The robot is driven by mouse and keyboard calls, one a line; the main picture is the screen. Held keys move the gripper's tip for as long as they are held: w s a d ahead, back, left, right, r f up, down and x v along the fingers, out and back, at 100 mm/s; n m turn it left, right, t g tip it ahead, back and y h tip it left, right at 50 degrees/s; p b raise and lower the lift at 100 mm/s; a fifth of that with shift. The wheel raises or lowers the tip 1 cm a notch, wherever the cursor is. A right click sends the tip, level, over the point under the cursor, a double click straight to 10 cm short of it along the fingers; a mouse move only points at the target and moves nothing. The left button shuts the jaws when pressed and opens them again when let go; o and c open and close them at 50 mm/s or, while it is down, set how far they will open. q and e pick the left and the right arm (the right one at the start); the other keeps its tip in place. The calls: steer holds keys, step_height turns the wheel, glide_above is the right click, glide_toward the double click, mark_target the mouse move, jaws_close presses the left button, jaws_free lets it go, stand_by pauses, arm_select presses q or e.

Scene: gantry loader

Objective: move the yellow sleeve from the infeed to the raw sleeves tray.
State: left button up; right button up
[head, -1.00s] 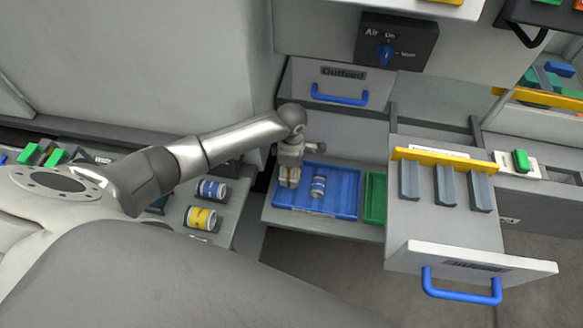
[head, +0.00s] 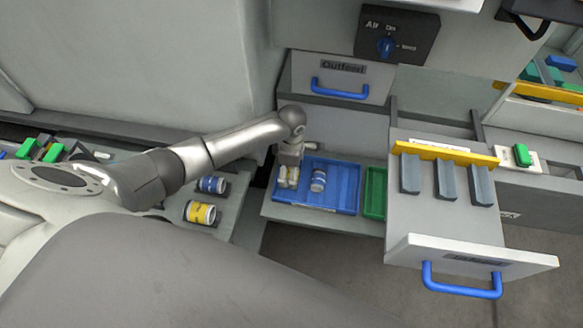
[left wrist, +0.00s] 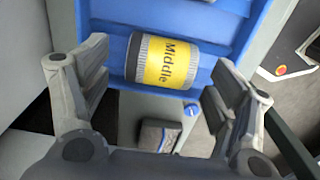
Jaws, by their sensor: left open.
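The yellow sleeve (left wrist: 165,62), marked "Middle", lies on its side in the blue tray (left wrist: 108,12) in the left wrist view. In the head view the sleeve (head: 288,177) is small and partly hidden at the tray's left end, just below my left gripper (head: 289,162). The blue tray also shows in the head view (head: 340,202). In the left wrist view my left gripper (left wrist: 158,72) is open, with its fingers apart on both sides of the sleeve. My right gripper is out of view.
A blue-banded sleeve (head: 318,180) stands in the tray. A green tray (head: 375,193) is beside it. An open drawer (head: 430,220) with grey dividers juts out at right. Another yellow-banded sleeve (head: 201,213) and a blue-banded one (head: 212,185) lie on the left shelf.

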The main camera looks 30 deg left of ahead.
arm_select(q)
steer(key=shift+r, duration=0.1)
step_height(320, 180, up, 12)
stand_by(0.5)
stand_by(0.5)
